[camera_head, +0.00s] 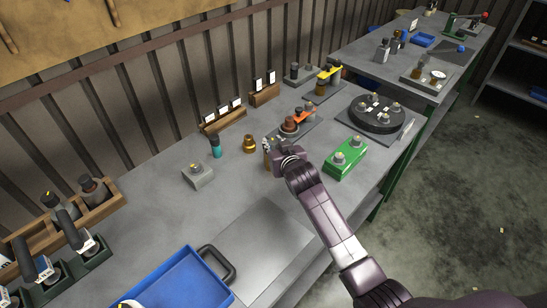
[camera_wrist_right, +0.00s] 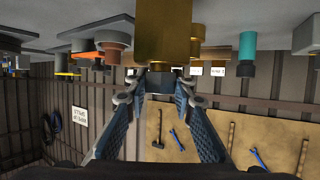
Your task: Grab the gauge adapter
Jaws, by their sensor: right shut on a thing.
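The gauge adapter appears to be the brass piece held by my right gripper (camera_head: 270,146). In the head view the brass piece (camera_head: 266,159) is a narrow upright shape beside the fingers, partly hidden by them. In the right wrist view, which is upside down, the gauge adapter (camera_wrist_right: 163,32) is a large brass cylinder with a dark narrower end. My right gripper also shows there (camera_wrist_right: 158,82), its blue-padded fingers closed around that dark end. The brass cylinder's other end meets or nears the tabletop; I cannot tell which. My left gripper is out of view.
A second brass part (camera_head: 249,144) and a teal-bodied part (camera_head: 215,147) stand left of the gripper. A grey block (camera_head: 197,174) is nearer. A green fixture (camera_head: 345,158) and black round fixture (camera_head: 376,115) stand right. A blue tray (camera_head: 180,280) lies in front.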

